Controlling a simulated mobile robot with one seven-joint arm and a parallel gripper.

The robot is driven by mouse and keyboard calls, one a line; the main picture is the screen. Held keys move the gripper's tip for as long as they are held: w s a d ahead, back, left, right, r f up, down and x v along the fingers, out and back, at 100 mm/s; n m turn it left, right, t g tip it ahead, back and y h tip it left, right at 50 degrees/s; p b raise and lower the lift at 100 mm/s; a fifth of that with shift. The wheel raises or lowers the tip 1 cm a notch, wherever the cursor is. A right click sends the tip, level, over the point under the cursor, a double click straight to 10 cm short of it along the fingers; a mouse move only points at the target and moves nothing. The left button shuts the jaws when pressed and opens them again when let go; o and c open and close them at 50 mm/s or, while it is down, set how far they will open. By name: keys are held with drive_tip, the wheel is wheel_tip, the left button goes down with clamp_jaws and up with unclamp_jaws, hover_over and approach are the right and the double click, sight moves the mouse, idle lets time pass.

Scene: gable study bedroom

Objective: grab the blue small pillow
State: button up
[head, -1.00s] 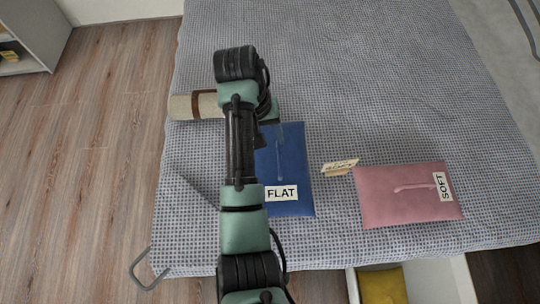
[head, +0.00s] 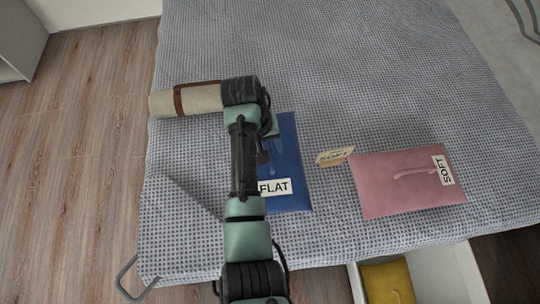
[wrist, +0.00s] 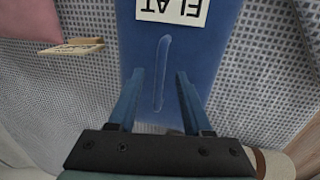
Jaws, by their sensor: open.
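The blue small pillow (head: 291,160) lies flat on the bed, with a white label reading FLAT at its near end. My arm hides its left part in the head view. In the wrist view the blue pillow (wrist: 180,50) fills the middle, with a raised strap or handle running lengthwise between my fingers. My gripper (wrist: 157,82) is open, its two blue fingers on either side of that strap. Nothing is held. I cannot tell whether the fingertips touch the pillow.
A beige roll with a brown strap (head: 190,99) lies at the left. A drawer with a yellow item (head: 388,282) stands open below the bed (head: 350,60).

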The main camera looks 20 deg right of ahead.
drive_tip(key=shift+r, duration=0.1)
clamp_jaws()
idle(1.2)
